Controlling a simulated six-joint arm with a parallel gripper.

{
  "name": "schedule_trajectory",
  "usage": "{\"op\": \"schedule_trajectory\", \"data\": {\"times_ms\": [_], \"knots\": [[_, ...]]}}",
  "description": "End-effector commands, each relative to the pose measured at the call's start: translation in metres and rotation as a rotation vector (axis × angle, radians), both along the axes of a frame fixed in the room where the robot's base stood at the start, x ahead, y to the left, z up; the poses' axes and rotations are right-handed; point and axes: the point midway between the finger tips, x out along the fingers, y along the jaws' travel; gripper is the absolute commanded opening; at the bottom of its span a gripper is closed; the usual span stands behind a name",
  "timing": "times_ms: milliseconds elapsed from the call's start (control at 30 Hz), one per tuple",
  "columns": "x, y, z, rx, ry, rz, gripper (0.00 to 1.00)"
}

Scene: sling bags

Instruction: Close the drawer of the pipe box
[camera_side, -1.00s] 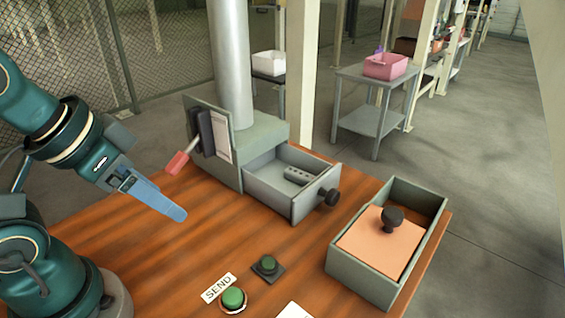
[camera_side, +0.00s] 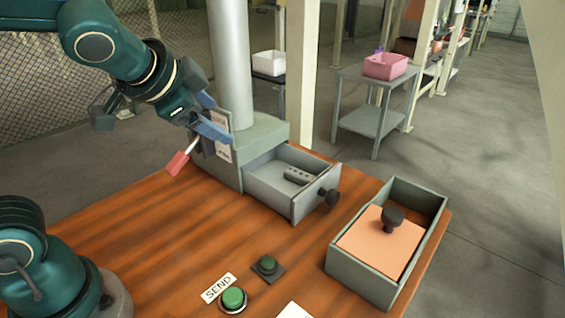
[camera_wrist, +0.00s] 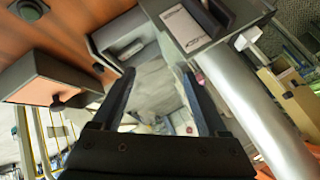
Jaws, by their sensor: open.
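The pipe box (camera_side: 262,133) is a grey-green box at the foot of a vertical silver pipe (camera_side: 232,65). Its drawer (camera_side: 285,178) is pulled out to the right and has a dark round knob (camera_side: 328,198). A small grey block with holes (camera_side: 303,176) lies inside the drawer. In the wrist view the drawer (camera_wrist: 118,38) shows at the upper left of the fingers. My gripper (camera_side: 222,125) is raised in front of the pipe box's upright panel, apart from the drawer. In the wrist view my gripper (camera_wrist: 160,85) is open, with nothing between its fingers.
A red-handled lever (camera_side: 178,163) sticks out left of the panel. An open box (camera_side: 345,275) with a salmon lid and black knob stands at the right table edge. Green buttons (camera_side: 233,298) and a SEND label (camera_side: 219,287) lie at the front. The middle table is clear.

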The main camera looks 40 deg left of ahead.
Motion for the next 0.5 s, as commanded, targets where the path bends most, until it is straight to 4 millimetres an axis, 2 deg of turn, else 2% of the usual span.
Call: {"op": "schedule_trajectory", "data": {"times_ms": [33, 100, 300, 400, 500], "knots": [[0.018, -0.007, -0.003, 0.055, 0.006, -0.057, 0.76], [0.041, -0.016, -0.006, 0.130, 0.005, -0.130, 0.76], [0.096, -0.055, -0.035, 0.318, 0.018, -0.350, 0.76], [0.115, -0.080, -0.058, 0.398, 0.034, -0.461, 0.76], [0.126, -0.105, -0.086, 0.461, 0.057, -0.559, 0.76]]}}
